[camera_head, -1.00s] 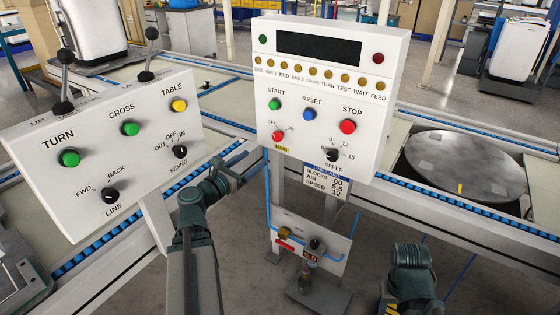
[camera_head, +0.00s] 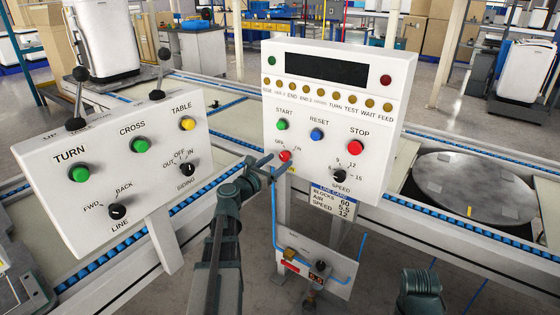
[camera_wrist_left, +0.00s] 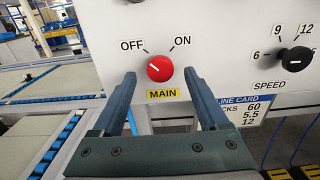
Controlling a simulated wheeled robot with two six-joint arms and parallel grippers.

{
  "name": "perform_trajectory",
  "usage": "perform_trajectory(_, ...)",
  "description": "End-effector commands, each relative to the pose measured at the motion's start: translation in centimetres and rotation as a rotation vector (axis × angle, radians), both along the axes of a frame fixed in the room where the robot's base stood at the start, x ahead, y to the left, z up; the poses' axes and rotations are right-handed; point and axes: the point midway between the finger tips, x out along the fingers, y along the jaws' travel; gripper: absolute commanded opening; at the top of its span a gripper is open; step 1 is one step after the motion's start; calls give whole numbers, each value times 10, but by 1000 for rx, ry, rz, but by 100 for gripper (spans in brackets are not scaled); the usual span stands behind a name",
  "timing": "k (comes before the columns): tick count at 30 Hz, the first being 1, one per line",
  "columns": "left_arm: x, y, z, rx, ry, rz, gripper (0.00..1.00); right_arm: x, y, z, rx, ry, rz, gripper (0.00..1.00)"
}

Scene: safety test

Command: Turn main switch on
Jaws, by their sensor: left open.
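The main switch (camera_head: 285,156) is a red round knob at the lower left of the upright white panel (camera_head: 335,188). In the left wrist view the red knob (camera_wrist_left: 160,68) sits above a yellow MAIN label (camera_wrist_left: 163,94), its white mark pointing up-left toward OFF. My left gripper (camera_head: 268,166) is open just in front of the knob. In the wrist view the fingers of my left gripper (camera_wrist_left: 160,76) stand on either side of the knob, slightly low; contact cannot be told. Of my right arm only a dark link shows at the bottom right; its gripper is out of view.
The SPEED knob (camera_head: 340,176) and the STOP button (camera_head: 356,147) are to the right on the same panel. A second tilted panel (camera_head: 55,200) with levers stands at left. A conveyor with a round turntable (camera_head: 476,180) lies at right.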

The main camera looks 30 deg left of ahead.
Motion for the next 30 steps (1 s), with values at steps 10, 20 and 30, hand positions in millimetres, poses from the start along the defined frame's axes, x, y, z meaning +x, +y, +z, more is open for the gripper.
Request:
perform_trajectory(10,18,-2,0,0,0,0,77,0,0,0,0,0,0,50)
perform_trajectory(20,18,-2,0,0,0,0,54,0,0,0,0,0,0,50)
perform_trajectory(30,18,-2,0,0,0,0,0,0,0,0,0,0,0,50)
